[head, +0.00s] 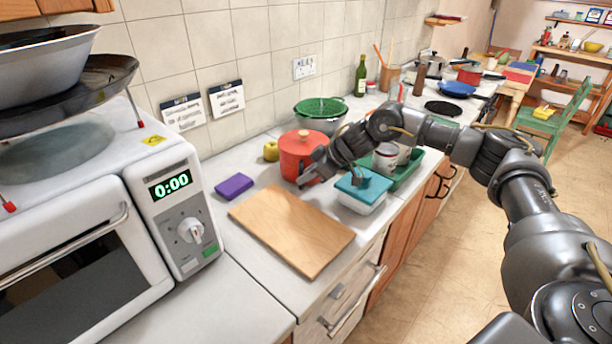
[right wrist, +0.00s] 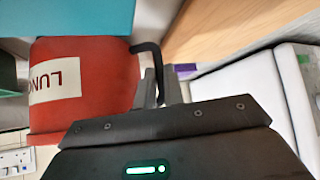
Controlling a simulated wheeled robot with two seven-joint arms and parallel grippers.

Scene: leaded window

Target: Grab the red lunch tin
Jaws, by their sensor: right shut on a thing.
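The red lunch tin (head: 297,150) stands on the worktop behind the wooden board in the head view. In the right wrist view the tin (right wrist: 105,75) shows a white label with part of the word LUNCH and a dark bent handle on its side. My right gripper (head: 309,179) is at the tin's near right side. In the right wrist view its fingers (right wrist: 160,88) are shut on that handle. I cannot tell whether the tin's base touches the worktop. My left gripper is not in view.
A wooden board (head: 290,230) lies in front of the tin. A teal-lidded box (head: 362,188) stands close to its right. A purple block (head: 234,187) and a yellow-green fruit (head: 271,151) are to its left. A green colander (head: 321,112) stands behind. A white oven (head: 165,200) is at left.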

